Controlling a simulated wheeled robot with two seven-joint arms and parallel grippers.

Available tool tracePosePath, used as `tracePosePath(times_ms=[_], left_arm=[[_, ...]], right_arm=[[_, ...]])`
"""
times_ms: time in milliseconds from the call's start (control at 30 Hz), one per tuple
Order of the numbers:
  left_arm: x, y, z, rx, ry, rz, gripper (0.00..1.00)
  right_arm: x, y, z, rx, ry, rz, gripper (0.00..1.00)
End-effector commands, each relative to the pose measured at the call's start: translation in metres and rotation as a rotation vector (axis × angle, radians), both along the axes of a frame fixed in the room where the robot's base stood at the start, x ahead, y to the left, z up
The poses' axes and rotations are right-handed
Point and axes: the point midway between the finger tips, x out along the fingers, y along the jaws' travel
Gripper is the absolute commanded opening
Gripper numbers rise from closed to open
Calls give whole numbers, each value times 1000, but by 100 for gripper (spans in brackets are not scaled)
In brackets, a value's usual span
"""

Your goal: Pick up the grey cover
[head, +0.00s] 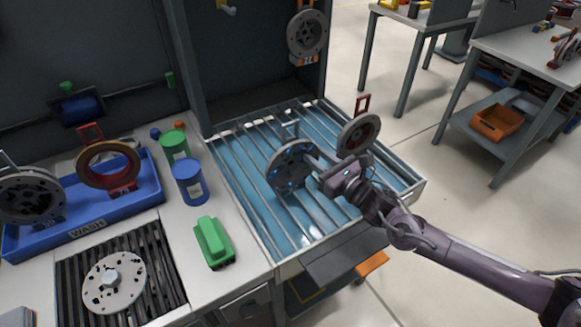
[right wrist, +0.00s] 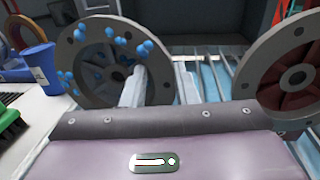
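A grey disc-shaped cover (head: 288,170) with blue spots on its face stands upright on the slatted blue rack, a handle at its top. It also shows large at the left of the right wrist view (right wrist: 88,75). My right gripper (head: 316,158) is at its right edge. In the right wrist view its two pale fingers (right wrist: 160,85) are apart, one in front of the cover's face and one just past its right rim. I cannot tell whether they touch it. My left gripper is not in view.
A second grey disc (head: 346,134) with a red centre stands close on the right. Another disc (head: 307,34) hangs above. A green brush (head: 213,242), blue cup (head: 190,182), green cup (head: 174,145) and blue wash tray (head: 140,205) are at left. The front rack slats are clear.

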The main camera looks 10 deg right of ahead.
Motion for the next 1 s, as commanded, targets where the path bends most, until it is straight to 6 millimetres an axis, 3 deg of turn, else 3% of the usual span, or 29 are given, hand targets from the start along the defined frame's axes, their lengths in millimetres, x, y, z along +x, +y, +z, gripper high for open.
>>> tracePosePath(times_ms=[33, 200, 467, 667, 867, 1000], left_arm=[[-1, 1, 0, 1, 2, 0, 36], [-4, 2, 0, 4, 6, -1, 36], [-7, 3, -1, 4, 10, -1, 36], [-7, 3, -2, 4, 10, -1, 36], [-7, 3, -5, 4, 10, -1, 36], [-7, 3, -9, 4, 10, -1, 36]], right_arm=[[0, 0, 0, 0, 0, 0, 20], [0, 0, 2, 2, -4, 0, 1], [1, 0, 4, 3, -5, 0, 1], [1, 0, 20, 2, -8, 0, 1], [0, 0, 61, 1, -11, 2, 1], [0, 0, 103, 0, -13, 2, 1]])
